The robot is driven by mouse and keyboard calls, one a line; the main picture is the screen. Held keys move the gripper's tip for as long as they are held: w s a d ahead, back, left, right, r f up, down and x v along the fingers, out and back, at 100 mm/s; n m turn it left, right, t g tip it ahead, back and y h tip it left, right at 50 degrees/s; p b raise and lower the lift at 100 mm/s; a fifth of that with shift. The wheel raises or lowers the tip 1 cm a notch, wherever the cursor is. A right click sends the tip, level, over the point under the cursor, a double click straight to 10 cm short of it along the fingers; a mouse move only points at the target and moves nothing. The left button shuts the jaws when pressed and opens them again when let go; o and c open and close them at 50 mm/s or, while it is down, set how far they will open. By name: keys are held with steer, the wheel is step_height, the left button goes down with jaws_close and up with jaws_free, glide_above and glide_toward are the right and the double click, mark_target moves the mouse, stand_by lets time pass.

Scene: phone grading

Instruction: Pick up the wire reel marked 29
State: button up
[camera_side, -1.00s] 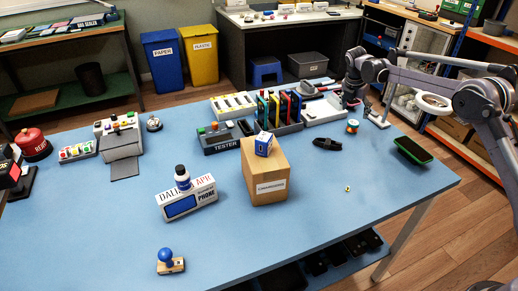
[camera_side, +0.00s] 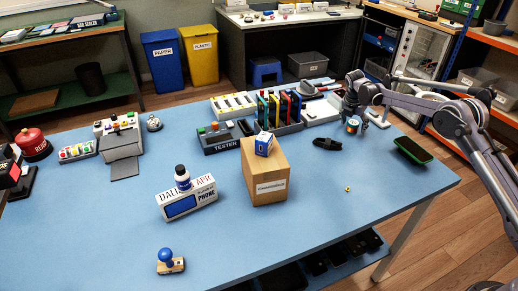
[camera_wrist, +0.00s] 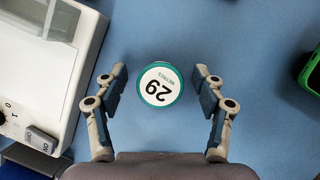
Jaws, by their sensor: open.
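The wire reel (camera_wrist: 161,84) shows in the wrist view as a white disc with a teal rim, marked "29" and "METRES", with the print upside down. In the side view the reel (camera_side: 353,126) stands on the blue table near its far right edge, small and partly hidden by my gripper. My gripper (camera_wrist: 160,85) is open, with one finger on each side of the reel and a visible gap on both sides. In the side view my gripper (camera_side: 353,112) is over and around the reel; I cannot tell its exact height.
A white device (camera_wrist: 50,70) with a switch lies left of the reel in the wrist view. A green-edged phone (camera_side: 412,150) lies to the right. A black item (camera_side: 327,143) is nearby, and a cardboard box (camera_side: 265,175) stands further left. The right front table is mostly clear.

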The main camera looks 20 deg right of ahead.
steer(key=c, duration=1.2)
steer(key=shift+r, duration=0.1)
